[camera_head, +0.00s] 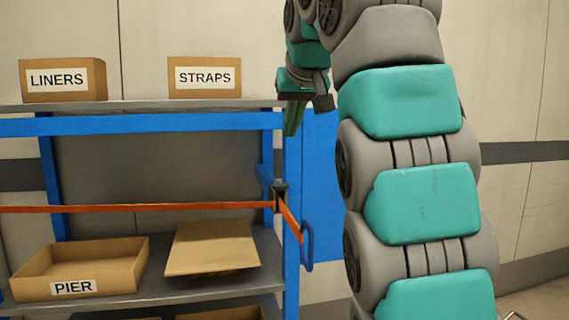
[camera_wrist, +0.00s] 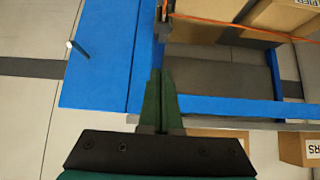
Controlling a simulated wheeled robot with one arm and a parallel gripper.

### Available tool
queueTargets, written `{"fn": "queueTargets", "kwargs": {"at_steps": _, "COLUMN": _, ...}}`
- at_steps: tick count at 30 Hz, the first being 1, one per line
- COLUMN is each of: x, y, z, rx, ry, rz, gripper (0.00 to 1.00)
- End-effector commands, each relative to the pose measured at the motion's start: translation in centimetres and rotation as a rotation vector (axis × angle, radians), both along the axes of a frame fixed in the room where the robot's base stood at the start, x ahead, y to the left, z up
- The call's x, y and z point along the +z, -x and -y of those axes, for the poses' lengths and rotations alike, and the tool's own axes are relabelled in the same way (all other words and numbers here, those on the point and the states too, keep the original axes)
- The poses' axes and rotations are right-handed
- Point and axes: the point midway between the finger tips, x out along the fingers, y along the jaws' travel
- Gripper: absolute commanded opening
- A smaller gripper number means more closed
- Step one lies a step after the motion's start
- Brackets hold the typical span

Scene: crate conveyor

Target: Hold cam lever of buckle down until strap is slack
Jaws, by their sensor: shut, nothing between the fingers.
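An orange strap (camera_head: 130,208) runs straight, without visible sag, across the front of the blue rack to a small dark buckle (camera_head: 280,189) at the right upright. A short orange piece slants down from the buckle to a blue loop (camera_head: 308,246). The cam lever is too small to tell apart from the buckle. My gripper (camera_head: 292,132) points down above the buckle, clear of it, with its green fingers together and empty. In the wrist view the fingers (camera_wrist: 161,75) are closed, the strap (camera_wrist: 235,22) shows at the top, and the buckle (camera_wrist: 163,12) is partly cut off.
The top shelf holds a LINERS box (camera_head: 63,80) and a STRAPS box (camera_head: 205,78). Behind the strap are an open PIER box (camera_head: 80,270) and another carton (camera_head: 212,247). A blue panel (camera_head: 320,160) stands right of the upright. My arm fills the right side.

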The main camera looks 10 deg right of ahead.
Motion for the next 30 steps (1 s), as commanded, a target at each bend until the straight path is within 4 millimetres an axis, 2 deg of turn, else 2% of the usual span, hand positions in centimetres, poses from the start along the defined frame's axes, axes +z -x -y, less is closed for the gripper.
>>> {"fn": "queueTargets", "kwargs": {"at_steps": 5, "x": -1.8, "y": -1.3, "z": 0.0, "rx": -0.001, "ry": -0.001, "rz": -0.007, "gripper": 0.0}}
{"fn": "queueTargets", "kwargs": {"at_steps": 19, "x": -7.3, "y": -7.0, "z": 0.1, "rx": -0.003, "ry": -0.001, "rz": -0.007, "gripper": 0.0}}
{"fn": "queueTargets", "kwargs": {"at_steps": 30, "x": -9.6, "y": -6.9, "z": 0.0, "rx": -0.001, "ry": -0.001, "rz": -0.003, "gripper": 0.0}}
